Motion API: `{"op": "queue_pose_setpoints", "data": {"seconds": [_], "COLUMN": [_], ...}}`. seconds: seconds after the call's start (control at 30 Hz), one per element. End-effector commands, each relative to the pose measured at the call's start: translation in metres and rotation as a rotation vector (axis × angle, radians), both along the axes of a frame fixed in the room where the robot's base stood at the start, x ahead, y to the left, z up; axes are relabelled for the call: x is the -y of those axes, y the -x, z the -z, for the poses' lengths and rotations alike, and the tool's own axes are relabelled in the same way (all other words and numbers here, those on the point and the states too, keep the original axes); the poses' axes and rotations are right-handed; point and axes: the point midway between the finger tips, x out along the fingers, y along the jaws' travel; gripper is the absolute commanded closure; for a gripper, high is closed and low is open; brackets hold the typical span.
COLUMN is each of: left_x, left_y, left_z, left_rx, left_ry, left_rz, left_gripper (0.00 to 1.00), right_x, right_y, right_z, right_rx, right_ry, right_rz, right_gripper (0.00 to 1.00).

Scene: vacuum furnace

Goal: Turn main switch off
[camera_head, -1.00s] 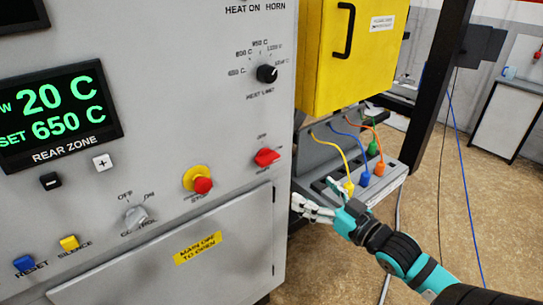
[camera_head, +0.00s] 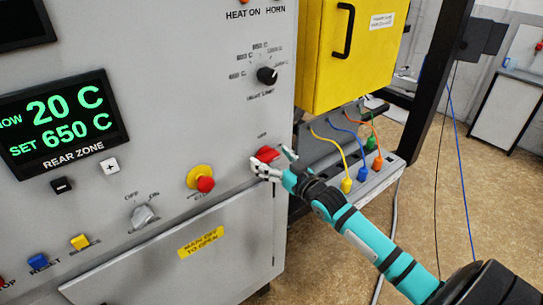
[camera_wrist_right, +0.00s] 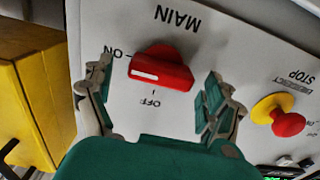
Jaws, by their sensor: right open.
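The main switch (camera_head: 267,153) is a red knob on the grey furnace panel, right of the red and yellow stop button. In the right wrist view the picture is turned over, and the switch (camera_wrist_right: 162,68) sits under the word MAIN. Its white mark points toward ON, with OFF printed at another side. My right gripper (camera_head: 270,163) is at the panel by the switch. In the wrist view its open fingers (camera_wrist_right: 158,85) lie on either side of the knob, with gaps between. My left gripper is out of view.
The stop button (camera_head: 204,182) is left of the switch. A control knob (camera_head: 142,215) is lower left and a heat limit knob (camera_head: 267,76) is above. A yellow box (camera_head: 345,60) and plugged cables stand to the right. A panel door (camera_head: 190,255) lies below.

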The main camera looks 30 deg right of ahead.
Motion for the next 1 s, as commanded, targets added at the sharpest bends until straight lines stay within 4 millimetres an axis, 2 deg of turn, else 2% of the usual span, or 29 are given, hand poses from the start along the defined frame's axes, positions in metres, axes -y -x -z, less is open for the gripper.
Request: {"op": "queue_pose_setpoints", "data": {"seconds": [0.33,0.77,1.0], "left_x": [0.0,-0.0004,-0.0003], "left_y": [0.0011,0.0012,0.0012], "left_z": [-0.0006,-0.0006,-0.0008], "left_rx": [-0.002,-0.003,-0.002], "left_ry": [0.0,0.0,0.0], "left_rz": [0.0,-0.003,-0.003], "left_gripper": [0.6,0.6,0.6], "right_x": [-0.0005,-0.0004,-0.0005], "right_y": [-0.004,-0.0037,-0.0037], "right_z": [0.0001,0.0002,0.0002], "right_rx": [0.0,0.0,0.002], "right_ry": [0.0,-0.001,0.02], "right_rz": [0.0,0.0,0.0], "right_gripper": [0.12,0.67,0.68]}}
